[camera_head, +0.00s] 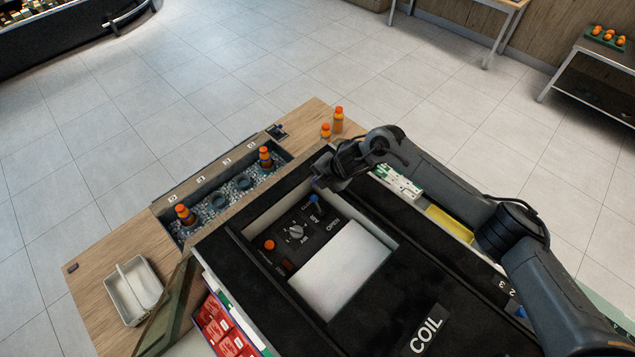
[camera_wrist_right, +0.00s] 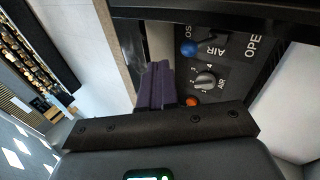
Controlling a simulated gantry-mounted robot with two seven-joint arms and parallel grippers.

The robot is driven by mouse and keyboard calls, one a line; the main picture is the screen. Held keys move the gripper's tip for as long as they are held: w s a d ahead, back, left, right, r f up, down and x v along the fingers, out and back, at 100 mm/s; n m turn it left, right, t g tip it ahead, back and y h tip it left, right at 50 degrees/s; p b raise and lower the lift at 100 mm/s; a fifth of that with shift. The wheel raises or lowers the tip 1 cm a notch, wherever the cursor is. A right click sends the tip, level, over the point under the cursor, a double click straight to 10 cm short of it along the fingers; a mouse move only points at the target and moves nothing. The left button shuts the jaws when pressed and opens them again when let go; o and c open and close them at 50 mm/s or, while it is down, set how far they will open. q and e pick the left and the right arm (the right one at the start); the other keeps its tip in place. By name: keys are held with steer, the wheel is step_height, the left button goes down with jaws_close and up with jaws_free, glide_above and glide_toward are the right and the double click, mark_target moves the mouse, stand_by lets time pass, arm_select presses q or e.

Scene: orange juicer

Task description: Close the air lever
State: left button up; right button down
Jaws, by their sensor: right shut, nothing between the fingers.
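The air lever has a blue knob (camera_head: 314,199) and sits on a black control panel (camera_head: 318,240) marked AIR and OPEN, with a partly hidden label at the other side. In the right wrist view the blue knob (camera_wrist_right: 189,47) shows clear of my fingers. My right gripper (camera_head: 321,184) is shut and empty, just behind the lever near the panel's far edge. Its fingers (camera_wrist_right: 156,84) show beside the panel in the right wrist view. Whether it touches the lever cannot be told. My left gripper is out of view.
A grey dial (camera_head: 296,231) and an orange button (camera_head: 269,244) sit on the same panel. A white block (camera_head: 345,265) fills the recess beside it. Bottles (camera_head: 338,119) stand on the wooden counter behind. An ice trough (camera_head: 225,197) lies to the left.

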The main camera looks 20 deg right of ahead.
step_height(320, 180, up, 7)
steer(key=w+p, duration=0.1)
steer(key=p, duration=0.3)
steer(key=shift+w, duration=0.4)
steer(key=shift+f, duration=0.2)
steer(key=s+a+f+m+t+y, duration=0.1)
steer(key=s+a+f+m, duration=0.15)
steer(key=s+a, duration=0.35)
steer(key=s+a+f+m+t, duration=0.1)
steer(key=s+a+f+m, duration=0.15)
steer(key=s+a, duration=0.3)
steer(key=s+d+m+g+h, duration=0.1)
steer(key=s+d+m, duration=0.4)
steer(key=s, duration=0.3)
steer(key=s+d+m+g+h, duration=0.1)
steer(key=s+d+m+h, duration=0.1)
steer(key=s+d+m, duration=0.3)
steer(key=s+d+m+g+h, duration=0.1)
steer(key=s+d+m, duration=0.4)
steer(key=s, duration=0.7)
steer(key=shift+s+d+r+m+h, duration=0.1)
steer(key=shift+d+m+h, duration=0.05)
steer(key=shift+m, duration=0.4)
steer(key=shift+s+d+r+m+h, duration=0.1)
steer(key=shift+m+h, duration=0.05)
steer(key=shift+m, duration=0.4)
steer(key=shift+s+d, duration=0.15)
steer(key=shift+s, duration=0.15)
